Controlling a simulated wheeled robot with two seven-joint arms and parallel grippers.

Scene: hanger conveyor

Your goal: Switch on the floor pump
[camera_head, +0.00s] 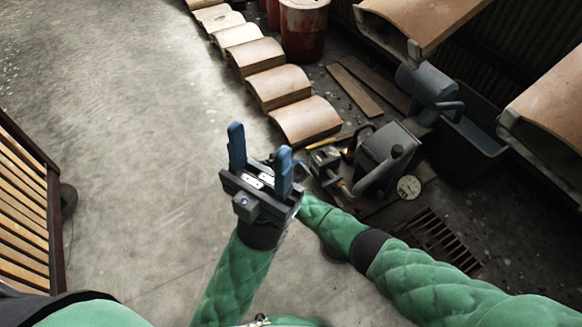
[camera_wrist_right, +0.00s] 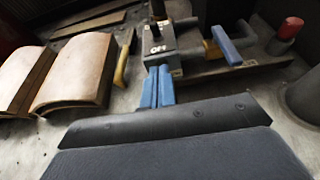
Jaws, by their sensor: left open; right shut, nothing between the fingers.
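In the right wrist view, a grey switch box (camera_wrist_right: 172,42) with a white "OFF" label (camera_wrist_right: 158,49) stands on a board, with a dark upright lever (camera_wrist_right: 158,10) at its back. My right gripper (camera_wrist_right: 157,85) is shut and empty, its blue fingertips just in front of the box; I cannot tell whether they touch it. In the head view, the pump equipment, a dark grey housing (camera_head: 385,158) with a round dial (camera_head: 409,187), sits right of my grippers. My left gripper (camera_head: 260,155) is open and empty above the floor and hides my right gripper there.
A blue handle (camera_wrist_right: 226,46) and a red-topped post (camera_wrist_right: 289,29) stand right of the box. Curved tan pieces (camera_head: 305,120) line the floor, with a red drum (camera_head: 303,30) behind. A floor grate (camera_head: 440,240) lies lower right.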

